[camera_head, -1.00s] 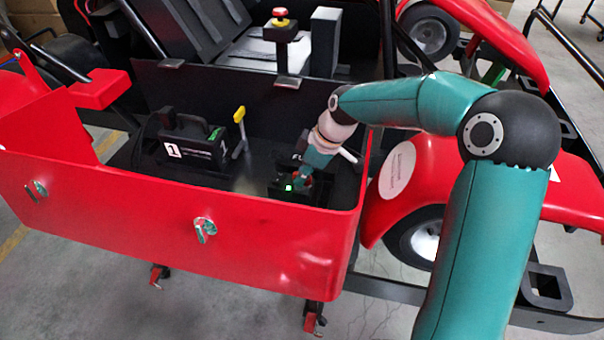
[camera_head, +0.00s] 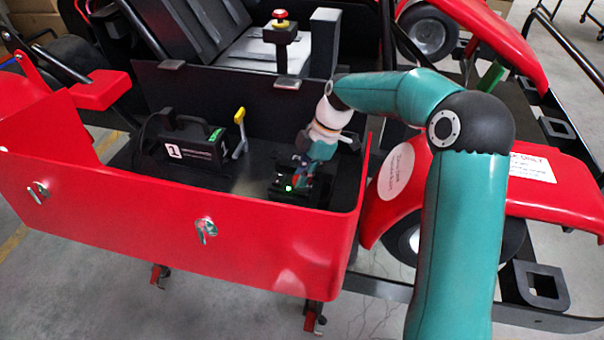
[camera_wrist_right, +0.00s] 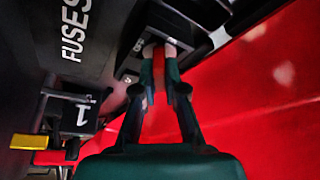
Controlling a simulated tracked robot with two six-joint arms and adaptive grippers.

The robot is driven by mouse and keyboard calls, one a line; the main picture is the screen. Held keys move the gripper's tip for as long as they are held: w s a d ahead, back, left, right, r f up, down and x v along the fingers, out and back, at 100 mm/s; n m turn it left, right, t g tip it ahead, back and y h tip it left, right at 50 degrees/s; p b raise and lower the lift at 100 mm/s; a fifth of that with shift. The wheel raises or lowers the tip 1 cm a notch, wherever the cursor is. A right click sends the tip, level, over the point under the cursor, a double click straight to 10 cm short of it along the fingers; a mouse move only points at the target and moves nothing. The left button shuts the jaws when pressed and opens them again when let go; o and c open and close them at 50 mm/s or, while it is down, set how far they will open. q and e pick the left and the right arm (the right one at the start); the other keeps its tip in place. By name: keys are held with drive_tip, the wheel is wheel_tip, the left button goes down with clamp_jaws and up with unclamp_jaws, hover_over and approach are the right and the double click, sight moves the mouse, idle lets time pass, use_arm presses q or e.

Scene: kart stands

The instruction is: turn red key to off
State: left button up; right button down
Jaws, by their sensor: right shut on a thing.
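The red key (camera_wrist_right: 159,72) shows in the right wrist view as a narrow red piece between my fingertips. My right gripper (camera_wrist_right: 159,60) is shut on it, and the fingers hide part of the key and its seat. In the head view my right gripper (camera_head: 303,174) reaches down into the red-walled compartment, at a small black box (camera_head: 290,196) with a lit green light. The key itself cannot be made out clearly there, and its exact angle is hard to tell. My left gripper is in neither view.
A yellow-topped lever (camera_head: 240,118) and a black case marked 1 (camera_head: 195,150) stand left of my gripper. The red front wall (camera_head: 140,225) rises close in front. A dark panel lettered FUSES (camera_wrist_right: 95,25) shows in the right wrist view.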

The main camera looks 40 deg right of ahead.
drive_tip(key=n+p, duration=0.1)
drive_tip(key=n, duration=0.1)
drive_tip(key=n+g, duration=0.1)
drive_tip(key=n, duration=0.1)
drive_tip(key=shift+w+r+g+p, duration=0.1)
drive_tip(key=shift+g+p, duration=0.2)
drive_tip(key=shift+p, duration=0.05)
drive_tip(key=shift+n, duration=0.6)
drive_tip(key=n+g+p, duration=0.1)
drive_tip(key=n+p, duration=0.1)
drive_tip(key=n, duration=0.1)
drive_tip(key=shift+n+g, duration=0.3)
drive_tip(key=shift+g, duration=0.1)
drive_tip(key=shift+n+g+p, duration=0.3)
drive_tip(key=shift+n+p, duration=0.35)
drive_tip(key=shift+n, duration=0.05)
drive_tip(key=shift+n+h, duration=0.4)
drive_tip(key=shift+n, duration=0.1)
drive_tip(key=c, duration=1.2)
unclamp_jaws()
drive_tip(key=shift+o, duration=0.2)
